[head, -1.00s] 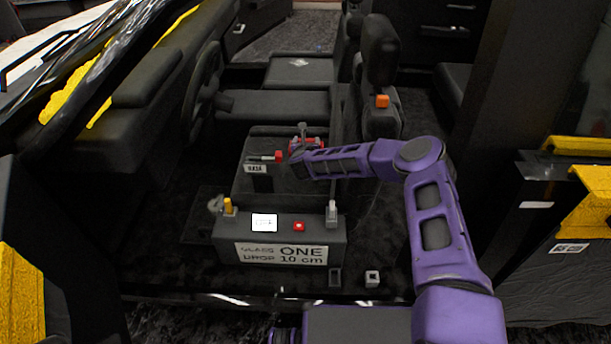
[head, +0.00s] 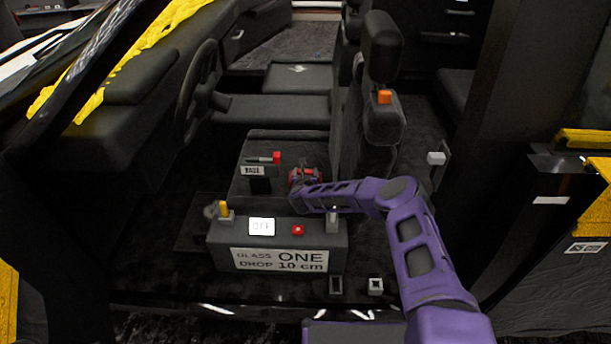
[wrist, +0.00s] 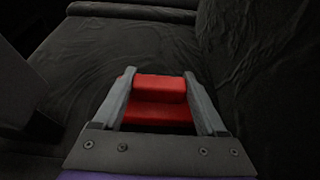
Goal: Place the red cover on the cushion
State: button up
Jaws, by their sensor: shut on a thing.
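My gripper (wrist: 158,75) is shut on the red cover (wrist: 157,90), a stepped red block between its two grey fingers in the wrist view. In the head view the red cover (head: 303,175) shows at the end of my purple arm, behind the grey control box. The dark seat cushion (head: 300,145) lies around and behind it; its wrinkled black surface (wrist: 110,55) spreads beyond the fingers in the wrist view. I cannot tell whether the cover touches the cushion. The underside of the cover is hidden.
The control box (head: 225,252), labelled GLASS ONE DROP 10 cm, stands in front of the seat. A red-tipped lever (head: 265,160) is left of my gripper. The steering wheel (head: 195,95) is at left.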

jog(key=shift+f, duration=0.4)
jog(key=o, duration=1.3)
jog(key=shift+r, duration=0.1)
jog(key=shift+s+r, duration=0.1)
jog(key=shift+s, duration=0.15)
jog(key=p+v, duration=0.2)
jog(key=v, duration=0.9)
jog(key=shift+s+r+p, duration=0.1)
jog(key=shift+s+p, duration=0.1)
jog(key=shift+p, duration=0.2)
